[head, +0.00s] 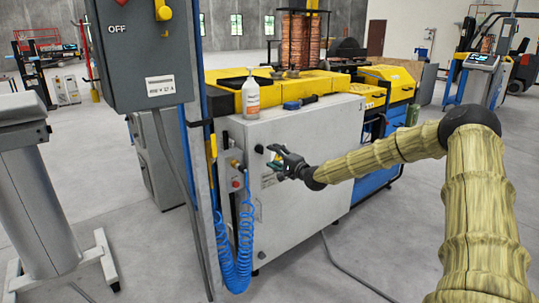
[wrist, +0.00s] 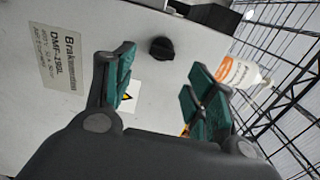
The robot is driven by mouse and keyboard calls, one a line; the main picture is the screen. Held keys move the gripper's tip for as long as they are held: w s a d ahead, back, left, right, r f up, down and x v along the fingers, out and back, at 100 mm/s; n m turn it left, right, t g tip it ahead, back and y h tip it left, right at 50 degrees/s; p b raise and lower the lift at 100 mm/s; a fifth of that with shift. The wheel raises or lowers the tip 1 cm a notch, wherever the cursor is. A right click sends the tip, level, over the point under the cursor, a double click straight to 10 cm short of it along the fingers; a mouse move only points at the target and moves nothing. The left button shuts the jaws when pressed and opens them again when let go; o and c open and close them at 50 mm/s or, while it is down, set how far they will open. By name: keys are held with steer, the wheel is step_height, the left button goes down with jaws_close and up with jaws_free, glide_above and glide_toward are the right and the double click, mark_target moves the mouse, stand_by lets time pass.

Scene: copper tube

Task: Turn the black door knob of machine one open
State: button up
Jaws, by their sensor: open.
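The black door knob (head: 259,149) is a small round knob on the upper part of the grey machine door (head: 300,190). In the wrist view the knob (wrist: 162,48) stands out from the pale panel, ahead of and between my fingertips. My gripper (head: 277,158) is open and empty, just right of and slightly below the knob in the head view. In the wrist view its green-padded fingers (wrist: 162,72) are spread to either side. They appear apart from the knob.
A blue coiled hose (head: 240,240) and a grey post with an OFF box (head: 140,50) stand left.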

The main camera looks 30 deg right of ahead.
steer(key=s, duration=0.5)
steer(key=shift+s+d, duration=0.15)
steer(key=shift+d, duration=0.15)
steer(key=shift+a+f, duration=0.1)
stand_by(0.3)
